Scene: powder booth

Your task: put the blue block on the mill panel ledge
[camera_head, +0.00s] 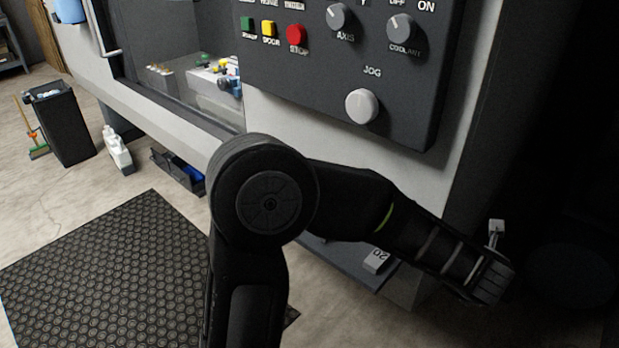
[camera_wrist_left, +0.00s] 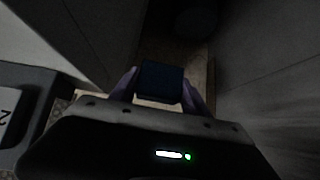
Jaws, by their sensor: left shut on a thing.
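The blue block (camera_wrist_left: 161,80) shows very dark in the left wrist view, between the two fingers of my left gripper (camera_wrist_left: 161,92). The gripper is shut on it. In the head view my left arm crosses the middle and reaches to the lower right; its fingertips and the block cannot be made out there. The mill panel ledge (camera_head: 345,262) is a dark shelf low under the control panel, partly hidden behind my arm. The ledge's edge (camera_wrist_left: 42,110) shows at the left of the wrist view, apart from the block. My right gripper is in neither view.
A pale grey piece marked with digits (camera_head: 377,260) sits on the ledge. The dark control panel (camera_head: 350,60) with knobs and buttons is above my arm. A small grey fitting (camera_head: 495,232) stands near the arm's end. A black mat (camera_head: 110,270) lies on the floor.

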